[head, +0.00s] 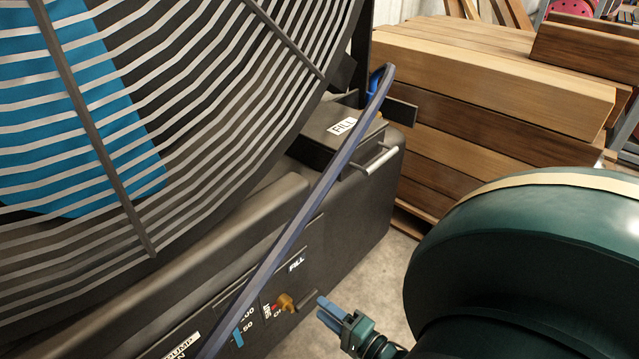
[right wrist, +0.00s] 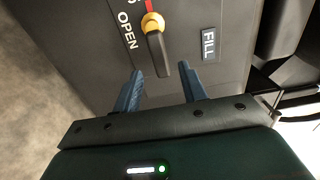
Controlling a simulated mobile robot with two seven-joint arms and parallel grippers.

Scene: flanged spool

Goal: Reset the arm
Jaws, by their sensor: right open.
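My right gripper (head: 333,317) is at the bottom middle of the head view, in front of the machine's dark panel. In the right wrist view its two blue fingers (right wrist: 162,92) are apart with nothing between them. A valve handle with a dark lever and a yellow-orange hub (head: 289,302) is on the panel just left of the gripper. In the right wrist view this valve handle (right wrist: 155,45) lies just beyond the fingertips, near the words OPEN and FILL. My left gripper is not in view.
A large round wire guard (head: 140,215) fills the left. A blue bar (head: 300,215) crosses the view in front of the dark machine housing (head: 365,210). A stack of wooden beams (head: 490,75) stands behind on the right. Bare floor (head: 375,270) shows between machine and arm.

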